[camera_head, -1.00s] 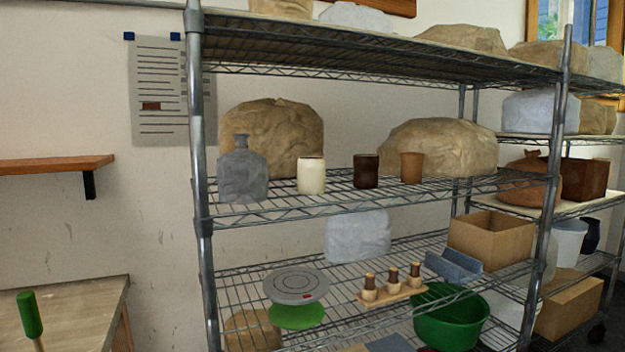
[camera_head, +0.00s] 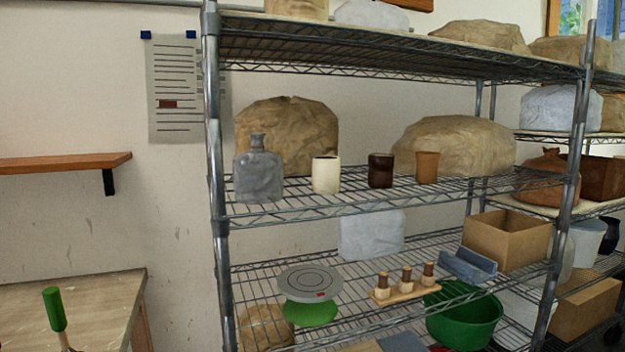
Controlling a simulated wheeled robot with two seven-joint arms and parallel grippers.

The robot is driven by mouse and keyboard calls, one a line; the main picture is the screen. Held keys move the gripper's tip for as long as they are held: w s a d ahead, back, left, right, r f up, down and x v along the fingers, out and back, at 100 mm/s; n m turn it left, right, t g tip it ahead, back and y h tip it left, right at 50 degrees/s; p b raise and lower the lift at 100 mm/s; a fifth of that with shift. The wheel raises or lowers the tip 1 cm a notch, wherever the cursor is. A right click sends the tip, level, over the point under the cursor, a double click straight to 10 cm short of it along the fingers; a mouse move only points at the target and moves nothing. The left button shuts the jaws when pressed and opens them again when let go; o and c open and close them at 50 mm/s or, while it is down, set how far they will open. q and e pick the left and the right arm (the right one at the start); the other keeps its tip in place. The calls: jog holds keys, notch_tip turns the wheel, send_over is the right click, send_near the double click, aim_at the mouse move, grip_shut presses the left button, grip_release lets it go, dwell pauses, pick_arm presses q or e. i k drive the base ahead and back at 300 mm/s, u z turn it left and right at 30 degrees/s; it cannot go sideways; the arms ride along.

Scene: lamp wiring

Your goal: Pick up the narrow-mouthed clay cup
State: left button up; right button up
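Three cups stand upright in a row on the middle wire shelf: a cream cup (camera_head: 326,175), a dark brown cup (camera_head: 380,171) and a terracotta-brown cup (camera_head: 427,167). To their left stands a grey bottle-shaped vessel (camera_head: 258,176) with a short narrow neck. The mouths of the three cups look similar in width from here, so I cannot tell which is the narrow-mouthed clay cup. Neither of my grippers is in view.
The metal rack post (camera_head: 214,150) and the upper shelf (camera_head: 400,48) frame the cups. Large wrapped lumps (camera_head: 455,146) sit behind them. Below are a grey turntable (camera_head: 310,283), a green basin (camera_head: 465,318) and a cardboard box (camera_head: 508,240). A workbench (camera_head: 90,300) stands at lower left.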

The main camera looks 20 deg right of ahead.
aim_at(326, 171)
jog(key=u, duration=2.9)
jog(key=k, duration=1.35)
jog(key=z, duration=1.95)
